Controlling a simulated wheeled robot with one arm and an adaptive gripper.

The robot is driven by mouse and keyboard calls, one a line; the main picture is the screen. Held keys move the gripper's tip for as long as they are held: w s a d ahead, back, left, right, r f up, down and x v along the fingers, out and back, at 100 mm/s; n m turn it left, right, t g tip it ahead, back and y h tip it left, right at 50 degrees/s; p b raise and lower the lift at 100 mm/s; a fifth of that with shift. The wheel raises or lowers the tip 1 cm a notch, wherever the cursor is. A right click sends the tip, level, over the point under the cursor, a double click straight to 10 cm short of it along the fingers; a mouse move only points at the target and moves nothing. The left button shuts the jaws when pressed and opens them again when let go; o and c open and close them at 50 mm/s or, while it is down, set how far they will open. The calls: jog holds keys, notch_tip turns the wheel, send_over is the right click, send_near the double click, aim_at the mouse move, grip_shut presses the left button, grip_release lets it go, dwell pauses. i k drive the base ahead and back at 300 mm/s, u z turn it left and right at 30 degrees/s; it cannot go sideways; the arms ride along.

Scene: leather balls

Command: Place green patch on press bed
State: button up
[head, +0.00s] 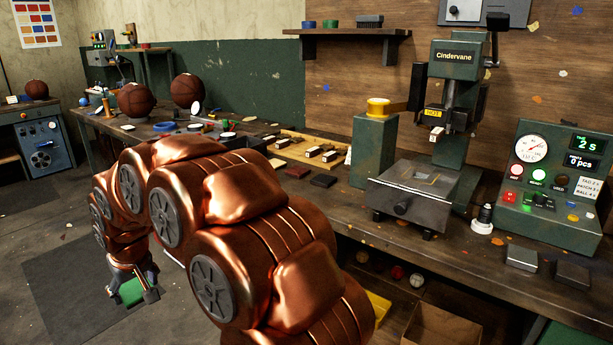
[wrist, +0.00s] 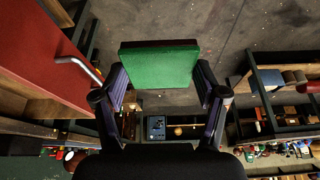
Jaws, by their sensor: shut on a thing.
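The green patch (wrist: 160,65) is a square green piece with a dark reddish edge along its top side. My gripper (wrist: 159,88) is shut on it, with one finger at each side edge. In the head view the patch (head: 132,291) shows partly between the fingers of my gripper (head: 137,285), low at the left over the floor. The press bed (head: 415,187) is a flat metal plate at the front of the green Cindervane press (head: 455,90). It stands far to the right of my gripper, and a small tan outline shows on it.
The long workbench (head: 345,205) carries a wooden tray of small pieces (head: 305,148), a green post with a yellow top (head: 374,150), a control box (head: 550,185) and basketballs (head: 136,99). My copper arm fills the lower middle. Open floor (head: 40,235) lies at the left.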

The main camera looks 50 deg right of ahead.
aim_at(420, 175)
jog(key=z, duration=0.5)
jog(key=k, duration=1.15)
jog(key=i, duration=0.75)
jog(key=z, duration=0.35)
